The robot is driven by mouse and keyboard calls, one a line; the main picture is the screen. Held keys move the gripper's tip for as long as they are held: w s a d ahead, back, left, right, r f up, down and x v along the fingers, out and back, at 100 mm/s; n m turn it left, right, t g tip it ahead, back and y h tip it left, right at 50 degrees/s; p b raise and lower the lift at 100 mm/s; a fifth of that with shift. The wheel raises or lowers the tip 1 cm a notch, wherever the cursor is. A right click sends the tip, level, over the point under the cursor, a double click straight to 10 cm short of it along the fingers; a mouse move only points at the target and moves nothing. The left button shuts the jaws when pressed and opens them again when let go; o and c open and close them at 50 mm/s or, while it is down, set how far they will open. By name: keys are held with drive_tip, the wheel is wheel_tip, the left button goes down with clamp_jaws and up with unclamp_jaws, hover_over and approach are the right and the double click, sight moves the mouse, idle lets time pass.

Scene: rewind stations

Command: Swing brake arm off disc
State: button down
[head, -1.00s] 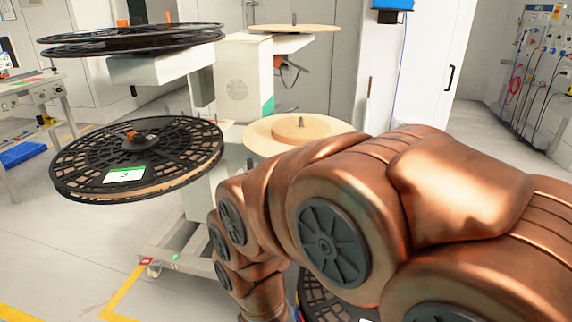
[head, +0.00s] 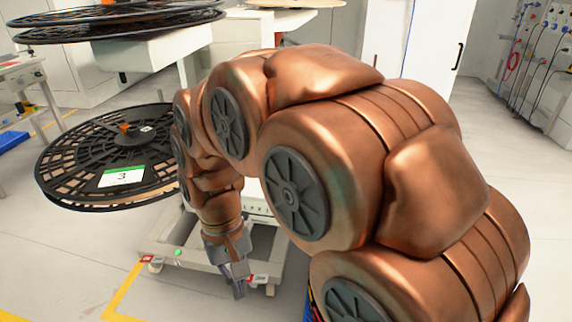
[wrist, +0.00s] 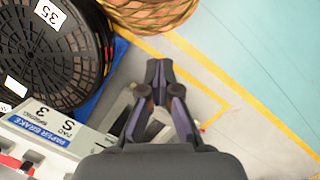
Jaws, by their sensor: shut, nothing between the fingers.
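My gripper (head: 239,289) hangs pointing down at the left of my bent arm, near the front of the stand's base. The wrist view also shows my gripper (wrist: 159,75), with its fingers closed and empty. A panel marked "PAPER BRAKE" (wrist: 45,128) lies at the lower left of the wrist view, apart from the fingertips. I cannot make out the brake arm in either view. I cannot tell which disc it belongs to; my arm covers the middle of the stand in the head view.
A black reel with label 3 (head: 80,165) is on the stand's left side. Another large black reel (head: 140,20) is above it. The stand's wheeled base (head: 165,240) is on the floor. A black reel with label 35 (wrist: 75,65) and a tan round thing (wrist: 150,12) border the wrist view.

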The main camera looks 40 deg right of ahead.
drive_tip(key=w+d+r+m+t+y+p, duration=0.15)
drive_tip(key=w+d+r+m, duration=0.3)
drive_tip(key=w+d, duration=0.45)
drive_tip(key=w+d+r+m+p, duration=0.25)
drive_tip(key=w+d+m, duration=0.25)
drive_tip(key=w+d, duration=0.4)
drive_tip(key=w+d+m+t+p, duration=0.15)
drive_tip(key=d+m, duration=0.75)
drive_tip(key=d, duration=1.4)
drive_tip(key=x, duration=0.9)
drive_tip(key=shift+a+f+b, duration=0.2)
drive_tip(key=shift+a+b, duration=0.1)
drive_tip(key=a, duration=0.1)
drive_tip(key=w+a, duration=0.1)
drive_tip(key=shift+a+t, duration=0.3)
drive_tip(key=shift+a, duration=0.1)
drive_tip(key=shift+w+a, duration=0.15)
drive_tip(key=shift+a, duration=0.35)
